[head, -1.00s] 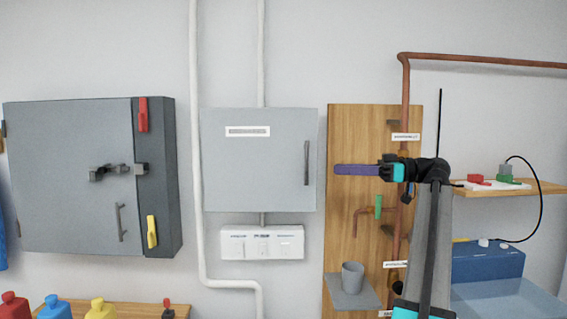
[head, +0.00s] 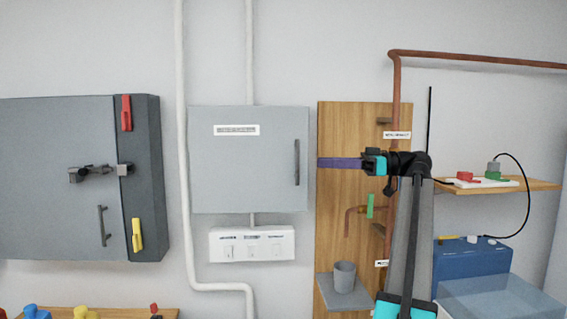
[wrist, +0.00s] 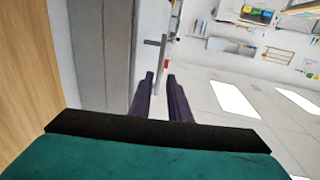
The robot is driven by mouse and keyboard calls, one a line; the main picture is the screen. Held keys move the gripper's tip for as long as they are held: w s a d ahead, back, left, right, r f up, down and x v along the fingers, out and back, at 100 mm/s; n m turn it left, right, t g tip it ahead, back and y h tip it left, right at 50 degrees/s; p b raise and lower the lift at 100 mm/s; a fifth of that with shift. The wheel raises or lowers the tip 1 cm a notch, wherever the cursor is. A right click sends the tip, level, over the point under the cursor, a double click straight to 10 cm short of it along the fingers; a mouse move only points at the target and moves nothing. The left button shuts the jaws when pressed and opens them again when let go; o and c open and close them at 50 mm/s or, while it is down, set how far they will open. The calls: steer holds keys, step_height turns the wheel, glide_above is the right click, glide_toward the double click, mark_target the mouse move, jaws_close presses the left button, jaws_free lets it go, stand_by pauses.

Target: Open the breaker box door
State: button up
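The grey breaker box door (head: 250,170), with a white label near its top, looks shut on the wall in the middle of the head view. Its dark vertical handle (head: 297,162) is at the door's right edge. My gripper (head: 320,163) is level with the handle, just to its right, with its purple fingers pointing left. In the wrist view the two fingers (wrist: 160,80) are apart with an empty gap, and the handle (wrist: 161,55) shows just beyond the tips. They do not appear to touch it.
A larger grey cabinet (head: 60,180) with a latch hangs at the left. A wooden board (head: 335,230) with copper pipes is behind my gripper. A white switch panel (head: 252,245) sits below the box. White conduit (head: 184,120) runs along the box's left side.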

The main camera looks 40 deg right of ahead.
mark_target(284, 162)
steer(key=p+x, duration=0.2)
steer(key=x, duration=1)
steer(key=shift+w+a, duration=0.15)
steer(key=shift+w, duration=0.1)
jaws_close()
